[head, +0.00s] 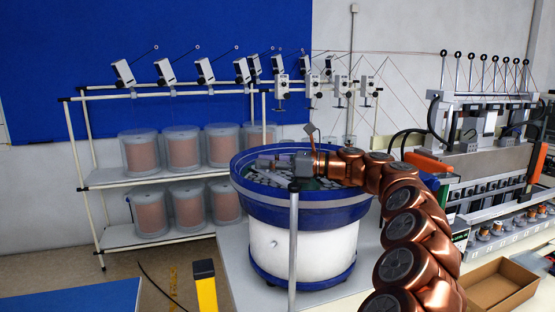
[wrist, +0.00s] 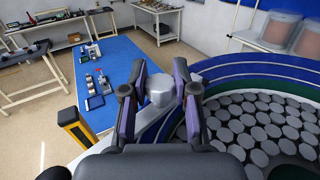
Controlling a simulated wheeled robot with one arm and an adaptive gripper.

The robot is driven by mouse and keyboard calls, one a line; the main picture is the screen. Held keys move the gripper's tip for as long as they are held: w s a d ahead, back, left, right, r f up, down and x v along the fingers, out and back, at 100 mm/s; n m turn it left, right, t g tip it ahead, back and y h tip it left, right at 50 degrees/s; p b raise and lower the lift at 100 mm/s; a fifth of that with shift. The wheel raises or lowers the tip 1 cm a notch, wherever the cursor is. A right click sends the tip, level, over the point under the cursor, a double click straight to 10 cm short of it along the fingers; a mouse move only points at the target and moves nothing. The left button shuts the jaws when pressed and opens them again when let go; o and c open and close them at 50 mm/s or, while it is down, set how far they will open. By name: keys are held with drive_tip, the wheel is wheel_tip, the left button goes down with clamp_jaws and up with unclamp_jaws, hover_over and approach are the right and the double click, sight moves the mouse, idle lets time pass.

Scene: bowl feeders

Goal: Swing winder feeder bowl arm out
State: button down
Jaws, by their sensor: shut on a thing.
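The feeder bowl (head: 335,212) has a blue rim and a white base, and stands on a pale table right of centre in the head view. In the wrist view its blue and green rim (wrist: 240,68) curves along the right side, around many grey discs. My gripper (head: 263,163) reaches leftward over the bowl in the head view. In the wrist view my gripper (wrist: 160,72) has its two dark purple fingers on either side of a grey faceted knob (wrist: 160,90), shut on it. I take the knob as part of the bowl arm; most of that arm is hidden.
A grey upright post (head: 293,245) stands before the bowl. A yellow post (head: 205,285) is at lower left, near a blue table (head: 75,300). Racks with copper spools (head: 182,148) stand behind. A winding machine (head: 485,150) and open cardboard box (head: 497,283) are at right.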

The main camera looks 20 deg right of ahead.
drive_tip(key=shift+a+g, duration=0.25)
drive_tip(key=shift+g, duration=0.05)
idle(0.4)
drive_tip(key=c, duration=0.9)
unclamp_jaws()
drive_tip(key=shift+o, duration=0.2)
drive_tip(key=shift+s+d, duration=0.1)
drive_tip(key=shift+d, duration=0.05)
drive_tip(key=v, duration=1.1)
drive_tip(key=shift+s+d, duration=0.2)
drive_tip(key=shift+d, duration=0.15)
drive_tip(key=shift+f, duration=0.15)
